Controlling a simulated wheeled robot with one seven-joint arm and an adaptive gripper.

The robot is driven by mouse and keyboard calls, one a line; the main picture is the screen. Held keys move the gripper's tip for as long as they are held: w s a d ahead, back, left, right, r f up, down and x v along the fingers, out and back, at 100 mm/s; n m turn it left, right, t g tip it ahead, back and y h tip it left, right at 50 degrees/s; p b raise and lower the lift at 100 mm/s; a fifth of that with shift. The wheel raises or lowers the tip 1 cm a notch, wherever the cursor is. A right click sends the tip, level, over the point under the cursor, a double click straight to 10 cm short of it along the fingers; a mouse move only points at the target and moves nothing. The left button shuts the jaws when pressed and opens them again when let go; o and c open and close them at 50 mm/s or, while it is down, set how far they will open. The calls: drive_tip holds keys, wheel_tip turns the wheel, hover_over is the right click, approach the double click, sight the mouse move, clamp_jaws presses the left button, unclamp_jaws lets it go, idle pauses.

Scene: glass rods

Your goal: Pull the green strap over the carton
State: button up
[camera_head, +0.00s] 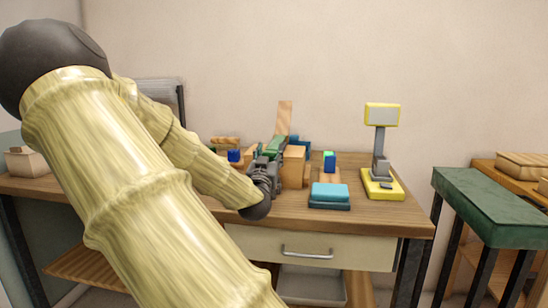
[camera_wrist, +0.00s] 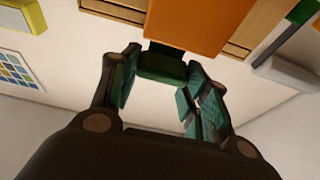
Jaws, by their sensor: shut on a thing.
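An orange-tan carton (camera_head: 294,166) stands on the wooden workbench, just right of my gripper. In the wrist view the carton (camera_wrist: 186,25) fills the top centre, just beyond the fingertips. My gripper (camera_head: 268,163) is at the carton's left side. In the wrist view my gripper (camera_wrist: 162,72) is shut on a green piece, which I take to be the green strap (camera_wrist: 160,66). The strap (camera_head: 274,146) also shows as a green part above the gripper in the head view. The rest of its run is hidden by the carton and gripper.
A teal box (camera_head: 329,191) lies right of the carton, near the bench front. A yellow scale with a post (camera_head: 382,186) stands further right. Blue and wooden pieces crowd around the gripper. A green-topped stand (camera_head: 490,205) is beside the workbench (camera_head: 395,219).

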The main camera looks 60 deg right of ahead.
wheel_tip(320, 180, down, 2)
drive_tip(key=shift+f, duration=0.1)
idle(0.4)
drive_tip(key=o, duration=1.5)
drive_tip(key=shift+c, duration=0.2)
drive_tip(key=shift+d, duration=0.1)
drive_tip(key=shift+w+r, duration=0.1)
drive_tip(key=shift+r, duration=0.1)
wheel_tip(320, 180, up, 10)
drive_tip(key=shift+f, duration=0.1)
